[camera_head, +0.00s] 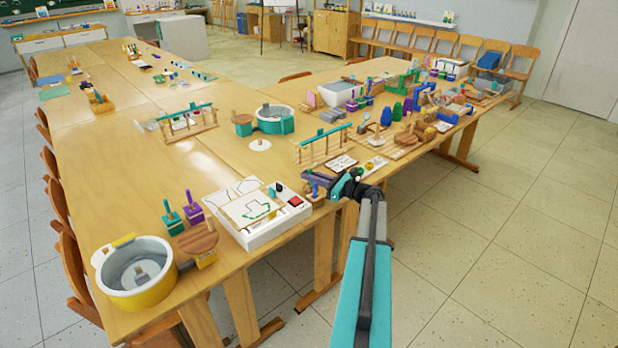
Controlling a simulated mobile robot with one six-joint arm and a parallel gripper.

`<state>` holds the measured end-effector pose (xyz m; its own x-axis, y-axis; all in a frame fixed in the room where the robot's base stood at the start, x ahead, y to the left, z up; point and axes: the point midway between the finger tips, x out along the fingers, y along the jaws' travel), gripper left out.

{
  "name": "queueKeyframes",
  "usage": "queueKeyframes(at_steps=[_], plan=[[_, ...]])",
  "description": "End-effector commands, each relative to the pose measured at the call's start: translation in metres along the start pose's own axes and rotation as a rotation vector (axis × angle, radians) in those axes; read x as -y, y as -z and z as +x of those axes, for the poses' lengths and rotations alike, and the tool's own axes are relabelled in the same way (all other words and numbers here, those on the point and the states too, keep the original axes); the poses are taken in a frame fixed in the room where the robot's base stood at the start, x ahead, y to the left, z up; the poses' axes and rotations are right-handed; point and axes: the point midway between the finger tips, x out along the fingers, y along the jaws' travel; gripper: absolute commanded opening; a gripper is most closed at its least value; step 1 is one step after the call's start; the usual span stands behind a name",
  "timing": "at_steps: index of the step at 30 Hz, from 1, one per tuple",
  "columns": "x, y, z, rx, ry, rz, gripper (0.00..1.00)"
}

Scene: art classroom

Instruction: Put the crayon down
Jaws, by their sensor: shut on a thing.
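My arm reaches up from the bottom of the head view to the near right edge of the long wooden table (110,170). My gripper (322,182) is at the table edge, just right of a white light box. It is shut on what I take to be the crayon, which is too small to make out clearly. A dark purple bar (317,175) shows at the gripper; I cannot tell whether it is part of the gripper or a separate thing. The gap between the gripper and the tabletop is hard to judge.
The white box (290,222) carries drawing sheets and a red button. A yellow-rimmed tub (108,285) stands at the near left corner. A teal basin (286,124), a wooden rack (310,152) and crowded small items stand beyond. The table's middle left is clear.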

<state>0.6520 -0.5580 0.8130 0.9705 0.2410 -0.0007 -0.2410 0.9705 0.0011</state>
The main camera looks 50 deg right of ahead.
Motion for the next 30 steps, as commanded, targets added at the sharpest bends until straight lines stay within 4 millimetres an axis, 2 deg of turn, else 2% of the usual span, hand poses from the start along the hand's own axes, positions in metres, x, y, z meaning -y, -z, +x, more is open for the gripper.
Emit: queueKeyframes(at_steps=[13, 14, 17, 30], plan=[[0.0003, 0.0037, -0.0003, 0.000, 0.000, -0.001, 0.00], [0.0003, 0.0034, -0.0003, 0.000, 0.001, -0.001, 0.13], [0.0003, 0.0032, -0.0003, 0.000, 0.001, -0.001, 0.28], [0.0003, -0.0002, -0.0015, 0.000, 0.001, -0.001, 0.28]])
